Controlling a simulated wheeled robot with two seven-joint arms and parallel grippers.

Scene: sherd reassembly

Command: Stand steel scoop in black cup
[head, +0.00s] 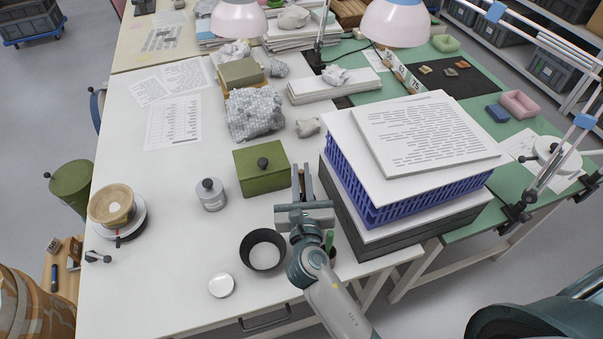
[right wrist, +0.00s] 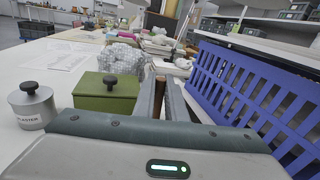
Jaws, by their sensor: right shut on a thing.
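The black cup (head: 262,237) stands upright near the front edge of the white table in the head view, with nothing standing in it. My right gripper (head: 302,182) is beyond and to the right of the cup, between the green box and the crate stack. It is shut on a thin brown handle (right wrist: 160,75), which shows between the fingers in the right wrist view. I take this for the steel scoop's handle; its metal part is hidden. My left gripper is not in view.
A green lidded box (head: 255,172) is left of the gripper. A blue crate (head: 365,190) under papers is close on the right.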

